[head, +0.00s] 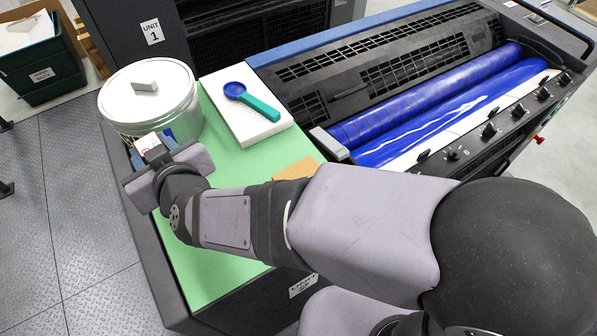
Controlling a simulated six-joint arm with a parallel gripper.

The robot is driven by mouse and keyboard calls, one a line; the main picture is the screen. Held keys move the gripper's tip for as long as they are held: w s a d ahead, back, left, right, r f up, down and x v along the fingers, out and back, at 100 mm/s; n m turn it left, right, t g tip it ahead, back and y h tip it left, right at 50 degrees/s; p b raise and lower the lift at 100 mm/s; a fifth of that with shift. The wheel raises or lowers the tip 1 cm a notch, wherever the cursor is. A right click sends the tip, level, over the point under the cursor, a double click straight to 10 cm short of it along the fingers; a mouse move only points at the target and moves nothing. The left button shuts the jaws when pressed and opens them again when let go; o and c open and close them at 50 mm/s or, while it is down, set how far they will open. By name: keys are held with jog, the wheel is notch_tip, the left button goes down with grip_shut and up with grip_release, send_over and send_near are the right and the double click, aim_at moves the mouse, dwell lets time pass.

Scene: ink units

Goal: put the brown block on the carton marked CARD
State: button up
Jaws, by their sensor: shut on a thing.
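My gripper (160,166) is over the left edge of the green-topped unit, just in front of the white tin. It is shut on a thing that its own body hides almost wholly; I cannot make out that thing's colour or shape. A small white piece with a red mark (149,146) shows at the gripper's far side; I cannot tell what it is. A flat tan-brown thing (297,169) lies on the green top behind my forearm, partly hidden. I cannot read any CARD marking on it or tell whether it is the carton. No other brown block shows.
A white tin (152,112) with a grey block-like piece (145,87) on its lid stands beside my gripper. A white slab (240,118) bears a blue and teal scoop (250,100). The press with blue rollers (430,105) bounds the right. The green top (222,168) has bare room.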

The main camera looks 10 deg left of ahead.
jog(key=w+d+r+m+t+h, duration=0.4)
jog(key=w+r+m, duration=0.1)
jog(key=w, duration=0.1)
jog(key=m+h, duration=1)
jog(key=h, duration=0.2)
send_over(299, 174)
notch_tip(299, 174, down, 4)
jog(key=shift+f+p, duration=0.7)
jog(key=shift+f, duration=3.6)
jog(key=shift+f, duration=0.2)
jog(key=o, duration=1)
jog(key=shift+o, duration=0.2)
jog(key=shift+r, duration=0.1)
